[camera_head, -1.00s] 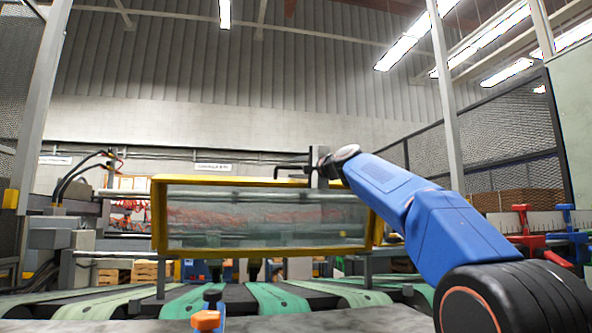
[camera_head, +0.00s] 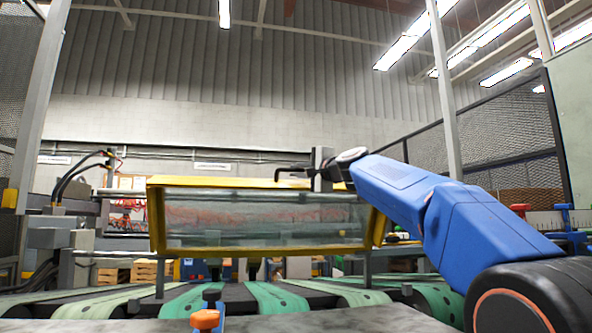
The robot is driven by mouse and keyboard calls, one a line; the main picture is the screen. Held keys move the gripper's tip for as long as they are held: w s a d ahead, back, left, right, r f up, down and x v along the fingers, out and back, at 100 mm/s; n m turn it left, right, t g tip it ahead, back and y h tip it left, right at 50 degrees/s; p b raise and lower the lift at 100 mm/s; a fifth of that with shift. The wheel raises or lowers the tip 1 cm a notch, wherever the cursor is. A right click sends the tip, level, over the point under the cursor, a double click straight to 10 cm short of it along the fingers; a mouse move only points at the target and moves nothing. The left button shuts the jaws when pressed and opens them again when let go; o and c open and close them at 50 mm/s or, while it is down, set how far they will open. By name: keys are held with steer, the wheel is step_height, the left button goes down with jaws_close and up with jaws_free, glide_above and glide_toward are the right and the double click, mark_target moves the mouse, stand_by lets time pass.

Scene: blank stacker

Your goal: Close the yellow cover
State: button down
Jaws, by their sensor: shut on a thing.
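The yellow cover (camera_head: 158,228) is a yellow frame around a clear panel (camera_head: 265,220). It stands over the conveyor in the middle of the head view and leans a little. My gripper (camera_head: 289,174) is at the cover's top edge, right of its middle, with its dark fingers pointing left. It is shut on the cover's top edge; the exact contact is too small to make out. My blue arm reaches in from the right and hides part of the cover's upper right corner.
Green belts (camera_head: 187,300) run under the cover. A small orange-topped knob (camera_head: 205,319) stands at the front by a grey surface (camera_head: 330,321). Red and blue clamps (camera_head: 565,207) are at the far right, beside a mesh fence (camera_head: 490,140).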

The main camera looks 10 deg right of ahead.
steer(key=s+f, duration=0.8)
steer(key=f, duration=0.4)
steer(key=s+f, duration=0.8)
steer(key=f, duration=0.5)
steer(key=shift+s+f, duration=0.25)
steer(key=shift+s, duration=0.1)
steer(key=c, duration=1.8)
jaws_free()
steer(key=v, duration=1.7)
steer(key=shift+s, duration=0.2)
